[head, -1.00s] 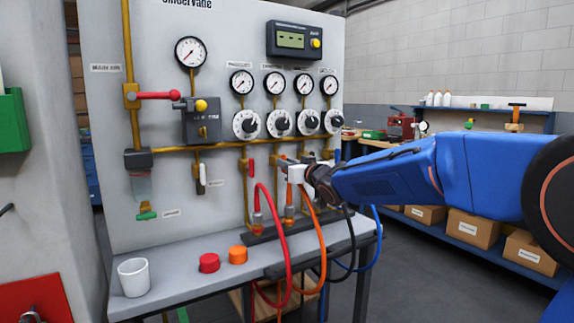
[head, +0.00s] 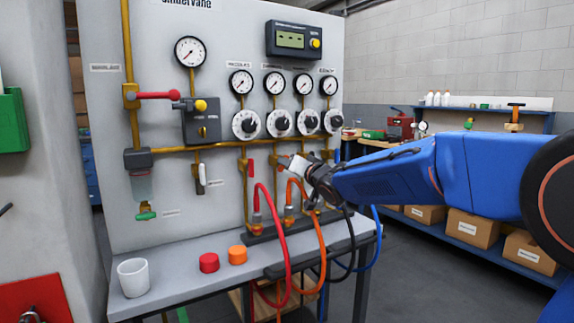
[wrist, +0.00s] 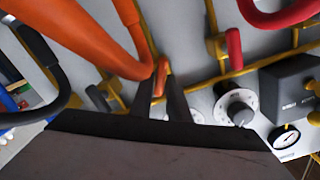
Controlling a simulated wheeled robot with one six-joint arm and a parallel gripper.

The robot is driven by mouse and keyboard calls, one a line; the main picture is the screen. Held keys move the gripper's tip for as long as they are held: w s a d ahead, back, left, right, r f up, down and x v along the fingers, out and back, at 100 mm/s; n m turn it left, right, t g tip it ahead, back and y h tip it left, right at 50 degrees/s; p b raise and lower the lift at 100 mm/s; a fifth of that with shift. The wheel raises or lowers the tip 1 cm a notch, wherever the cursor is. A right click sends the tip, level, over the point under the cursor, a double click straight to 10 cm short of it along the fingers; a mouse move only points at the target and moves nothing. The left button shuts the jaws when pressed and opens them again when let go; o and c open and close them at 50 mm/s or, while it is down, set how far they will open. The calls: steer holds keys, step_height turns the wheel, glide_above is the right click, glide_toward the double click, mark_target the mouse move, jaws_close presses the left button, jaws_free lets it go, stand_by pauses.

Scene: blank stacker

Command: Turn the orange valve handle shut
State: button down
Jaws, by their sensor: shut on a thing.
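The orange valve handle (wrist: 161,76) shows between the two dark fingers of my gripper (wrist: 161,95) in the wrist view. The fingers are shut on it and cover part of it. In the head view my gripper (head: 284,160) is at the panel, just right of the red valve handle (head: 251,166), tilted with its tip up and to the left. The gripper largely hides the orange handle there, so its exact angle is hard to tell. The red handle also shows in the wrist view (wrist: 234,48), apart from my fingers.
An orange hose (head: 319,240) and a red hose (head: 275,215) loop out below my gripper. The orange hose passes close by the fingers in the wrist view (wrist: 125,50). Dials (head: 281,122) sit above. A white cup (head: 133,277), red cap (head: 209,262) and orange cap (head: 238,254) stand on the ledge.

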steer(key=m, duration=1.1)
steer(key=shift+w+d+f+m, duration=0.1)
steer(key=shift+d+f+m, duration=0.05)
steer(key=shift+f+m, duration=0.25)
stand_by(0.3)
steer(key=c, duration=1.8)
jaws_free()
steer(key=shift+r, duration=0.1)
steer(key=v, duration=1.7)
steer(key=shift+d, duration=0.2)
